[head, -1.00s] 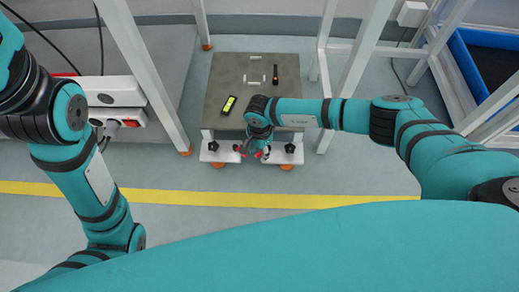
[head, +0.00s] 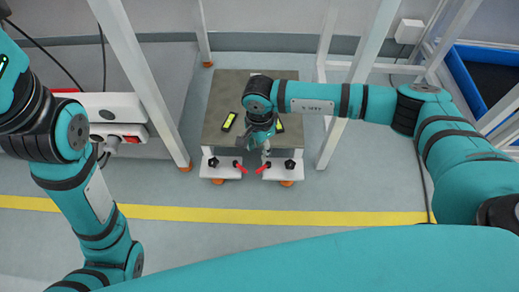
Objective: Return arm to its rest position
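My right arm (head: 310,105) reaches in from the right, and its wrist hangs over the front part of a grey-brown plate (head: 222,95). My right gripper (head: 257,146) points down near the front edge of that plate, between two white blocks. Its fingers are small and partly hidden by the wrist, so I cannot tell whether they are open or hold anything. My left arm (head: 95,195) stands folded at the left side of the view. My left gripper is out of view.
On the plate lies a black and yellow device (head: 229,122); another yellow-marked item (head: 279,126) is partly behind my wrist. Two red handles (head: 240,167) sit at the front. White posts (head: 145,85) flank the plate. A blue bin (head: 485,75) stands at the right.

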